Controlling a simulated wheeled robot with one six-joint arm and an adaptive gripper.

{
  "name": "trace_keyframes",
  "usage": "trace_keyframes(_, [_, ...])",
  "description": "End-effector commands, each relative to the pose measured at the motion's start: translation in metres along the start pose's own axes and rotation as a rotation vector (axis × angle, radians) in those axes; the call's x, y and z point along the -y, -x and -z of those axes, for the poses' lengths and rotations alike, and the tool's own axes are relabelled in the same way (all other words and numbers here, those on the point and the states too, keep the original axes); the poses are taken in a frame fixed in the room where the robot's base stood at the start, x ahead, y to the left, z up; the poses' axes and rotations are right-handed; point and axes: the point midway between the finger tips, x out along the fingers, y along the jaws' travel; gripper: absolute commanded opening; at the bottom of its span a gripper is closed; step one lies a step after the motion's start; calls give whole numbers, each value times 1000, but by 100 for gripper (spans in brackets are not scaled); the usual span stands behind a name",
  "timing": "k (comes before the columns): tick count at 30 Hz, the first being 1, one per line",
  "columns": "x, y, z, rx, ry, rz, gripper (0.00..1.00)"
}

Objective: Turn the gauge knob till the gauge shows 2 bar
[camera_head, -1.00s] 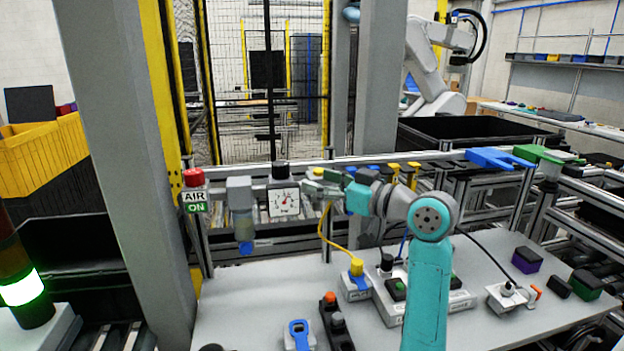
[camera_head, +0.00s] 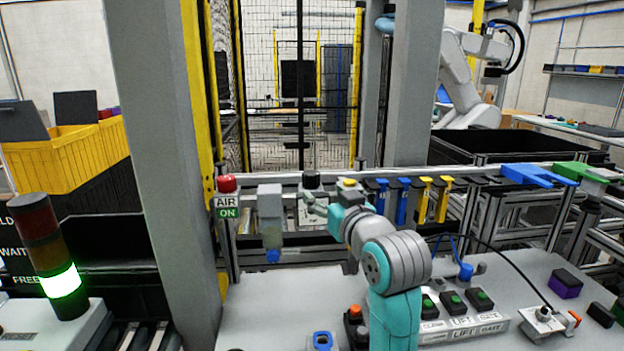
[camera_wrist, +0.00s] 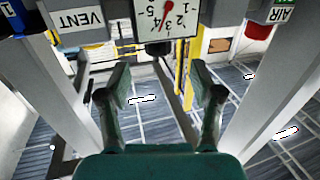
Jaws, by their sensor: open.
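The white gauge (camera_head: 307,213) stands on the rail in the head view, largely hidden by my gripper. Its black knob (camera_head: 312,180) sits on top. In the wrist view the gauge dial (camera_wrist: 150,22) shows upside down, cut by the top edge. Its red needle seems to point between 3 and 4; the exact reading is unclear. The black knob (camera_wrist: 158,48) shows below the dial there. My gripper (camera_wrist: 162,72) is open, its fingers on either side of the knob's line in the picture and apart from it. In the head view my gripper (camera_head: 318,203) is in front of the gauge's right part.
A red button (camera_head: 227,184) over an AIR ON sign (camera_head: 228,207) and a grey block with a blue end (camera_head: 271,215) stand left of the gauge. Blue and yellow hooks (camera_head: 403,200) hang to the right. A VENT label (camera_wrist: 78,20) shows in the wrist view.

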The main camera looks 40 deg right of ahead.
Motion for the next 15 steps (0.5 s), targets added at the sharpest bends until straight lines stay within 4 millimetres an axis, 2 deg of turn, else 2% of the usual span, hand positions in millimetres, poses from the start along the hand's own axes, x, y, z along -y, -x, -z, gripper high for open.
trace_keyframes(4, [4,7,3,-12,-7,-57,65])
trace_keyframes(8, [4,5,4,-15,-10,-74,65])
trace_keyframes(11, [3,-4,4,-16,-10,-75,65])
trace_keyframes(15, [1,-26,4,-14,-9,-75,65])
